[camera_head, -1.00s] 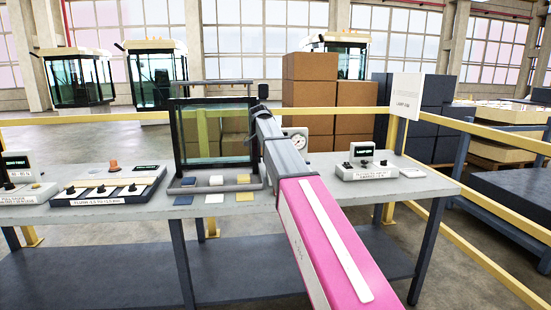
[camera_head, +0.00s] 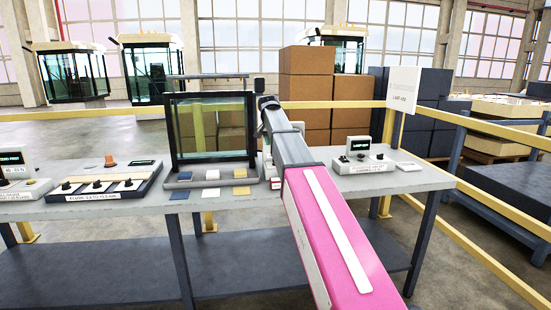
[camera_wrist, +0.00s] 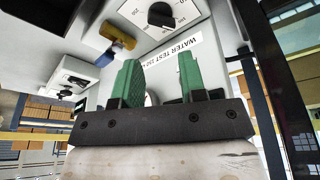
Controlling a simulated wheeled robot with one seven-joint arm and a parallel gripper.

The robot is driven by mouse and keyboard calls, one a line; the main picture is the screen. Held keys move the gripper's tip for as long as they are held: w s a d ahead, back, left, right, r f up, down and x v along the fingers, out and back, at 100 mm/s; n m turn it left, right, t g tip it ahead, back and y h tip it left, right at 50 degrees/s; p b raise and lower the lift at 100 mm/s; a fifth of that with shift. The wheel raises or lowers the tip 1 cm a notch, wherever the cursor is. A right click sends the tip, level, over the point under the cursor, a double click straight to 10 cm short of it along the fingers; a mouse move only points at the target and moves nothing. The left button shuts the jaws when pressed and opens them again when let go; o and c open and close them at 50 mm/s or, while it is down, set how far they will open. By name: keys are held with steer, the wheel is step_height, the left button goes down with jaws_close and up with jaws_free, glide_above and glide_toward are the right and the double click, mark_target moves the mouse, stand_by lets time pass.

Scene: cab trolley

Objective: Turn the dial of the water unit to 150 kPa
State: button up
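The water unit shows in the wrist view as a white panel with a "WATER TEST 150 kPa" label (camera_wrist: 181,54), seen tilted. Its black dial (camera_wrist: 161,14) sits near the top edge on a numbered scale, partly cut off; I cannot read its setting. My gripper (camera_wrist: 160,77) has two green fingers, apart, with nothing between them. The fingertips point toward the panel and lie below the dial in the picture, apart from it. In the head view my arm hides the gripper and most of the unit.
A glass panel in a dark frame (camera_head: 172,130) stands on the grey bench (camera_head: 130,206), left of my arm. A lamp unit (camera_head: 362,160) stands right. A control box (camera_head: 98,186) is at left. A yellow and blue piece (camera_wrist: 117,36) shows beside the dial in the wrist view.

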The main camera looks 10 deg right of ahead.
steer(key=s+d+n+t+y, duration=0.1)
steer(key=d+n+y, duration=0.3)
steer(key=n, duration=0.7)
steer(key=shift+n, duration=0.3)
steer(key=x, duration=1)
steer(key=shift+w+a, duration=0.1)
steer(key=shift+a, duration=0.05)
jaws_close()
